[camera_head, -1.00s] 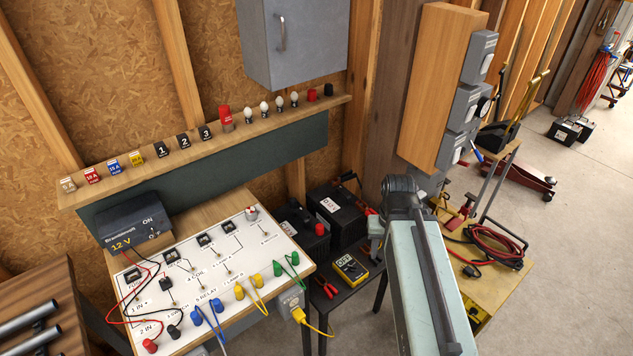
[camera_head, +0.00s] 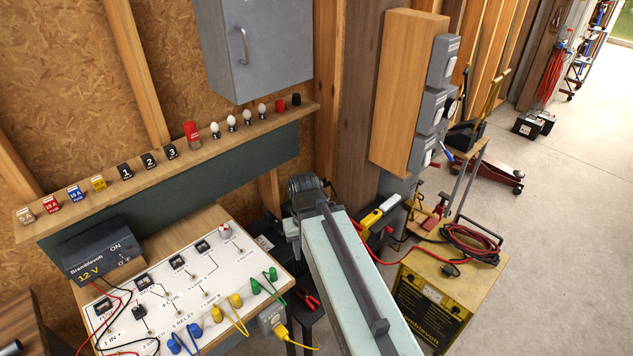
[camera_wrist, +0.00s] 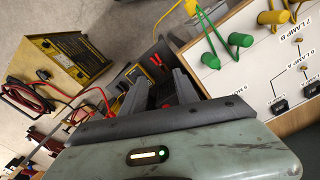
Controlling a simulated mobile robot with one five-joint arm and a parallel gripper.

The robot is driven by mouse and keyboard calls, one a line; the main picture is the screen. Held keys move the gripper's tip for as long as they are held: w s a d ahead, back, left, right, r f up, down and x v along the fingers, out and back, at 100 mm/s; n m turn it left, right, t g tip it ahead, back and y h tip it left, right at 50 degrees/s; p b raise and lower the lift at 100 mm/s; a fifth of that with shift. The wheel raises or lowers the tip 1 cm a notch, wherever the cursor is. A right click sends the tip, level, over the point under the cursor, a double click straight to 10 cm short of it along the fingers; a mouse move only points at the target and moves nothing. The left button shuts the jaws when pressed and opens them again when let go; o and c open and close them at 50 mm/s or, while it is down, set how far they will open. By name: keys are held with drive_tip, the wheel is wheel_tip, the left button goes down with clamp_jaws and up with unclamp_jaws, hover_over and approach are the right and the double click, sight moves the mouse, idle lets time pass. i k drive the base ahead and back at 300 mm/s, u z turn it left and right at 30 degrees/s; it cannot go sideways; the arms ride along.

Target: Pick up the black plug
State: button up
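Several black plug-like pieces show, and I cannot tell for sure which one is meant. One black plug (camera_head: 450,270) lies by the red cable on the yellow welder cart; it also shows in the wrist view (camera_wrist: 42,75). A black piece (camera_head: 139,312) stands on the white circuit board. My gripper (camera_wrist: 160,78) is open in the wrist view, with two dark fingers apart and nothing between them. It points over the low dark table, between the cart and the circuit board. In the head view its fingers are hidden behind my arm.
The white circuit board (camera_head: 225,262) with coloured plugs is on the left. Red pliers (camera_wrist: 155,60) lie on the low table. A yellow welder cart (camera_head: 433,312) stands right, with coiled cable (camera_head: 470,247) on top. Open concrete floor (camera_head: 560,230) lies beyond.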

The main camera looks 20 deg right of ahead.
sight(447, 270)
drive_tip(key=i, duration=0.8)
drive_tip(key=k, duration=1.7)
drive_tip(key=u, duration=0.55)
drive_tip(key=i, duration=1.55)
drive_tip(key=z, duration=2.6)
